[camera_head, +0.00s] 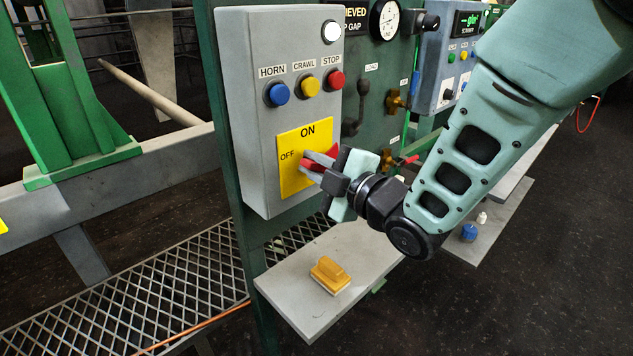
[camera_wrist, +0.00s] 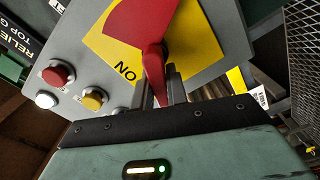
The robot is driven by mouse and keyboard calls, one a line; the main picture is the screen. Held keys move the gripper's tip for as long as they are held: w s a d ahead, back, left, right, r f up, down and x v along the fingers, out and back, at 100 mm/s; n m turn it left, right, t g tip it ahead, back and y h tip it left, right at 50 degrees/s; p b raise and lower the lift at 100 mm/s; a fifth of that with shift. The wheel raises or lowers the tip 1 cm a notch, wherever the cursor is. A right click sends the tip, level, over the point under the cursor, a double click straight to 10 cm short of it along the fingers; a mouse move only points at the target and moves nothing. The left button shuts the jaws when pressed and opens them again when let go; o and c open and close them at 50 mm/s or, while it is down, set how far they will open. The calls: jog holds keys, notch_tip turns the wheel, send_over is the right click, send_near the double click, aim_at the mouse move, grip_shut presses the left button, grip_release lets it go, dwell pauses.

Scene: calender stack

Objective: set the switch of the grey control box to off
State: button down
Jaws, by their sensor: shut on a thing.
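The grey control box (camera_head: 250,125) stands upright on a green post. Its yellow plate (camera_head: 291,178) reads ON at the top and OFF at the left. The red switch (camera_head: 309,165) sits on this plate, partly hidden by my fingers in the head view. In the wrist view the red switch (camera_wrist: 153,50) is large, and its handle reaches down between my fingers beside the ON label. My gripper (camera_head: 319,163) is shut on that handle, and the wrist view shows the gripper (camera_wrist: 164,92) around it. I cannot tell exactly which label the switch points to.
Blue horn (camera_head: 277,94), yellow crawl (camera_head: 309,86) and red stop (camera_head: 336,79) buttons sit above the plate. A shelf (camera_head: 300,303) below holds a yellow block (camera_head: 330,274). A blue-grey box (camera_head: 432,60) and brass valves stand to the right.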

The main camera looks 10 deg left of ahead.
jog(key=n+b, duration=0.1)
jog(key=f+n+b, duration=0.1)
jog(key=b, duration=0.1)
jog(key=shift+s+a+n, duration=0.1)
jog(key=shift+s+n, duration=0.05)
jog(key=shift+n, duration=0.15)
jog(key=n+b, duration=0.2)
jog(key=shift+f+b, duration=0.2)
jog(key=shift+b, duration=0.1)
jog(key=shift+n, duration=0.3)
jog(key=c, duration=1.4)
grip_release()
jog(key=shift+r, duration=0.1)
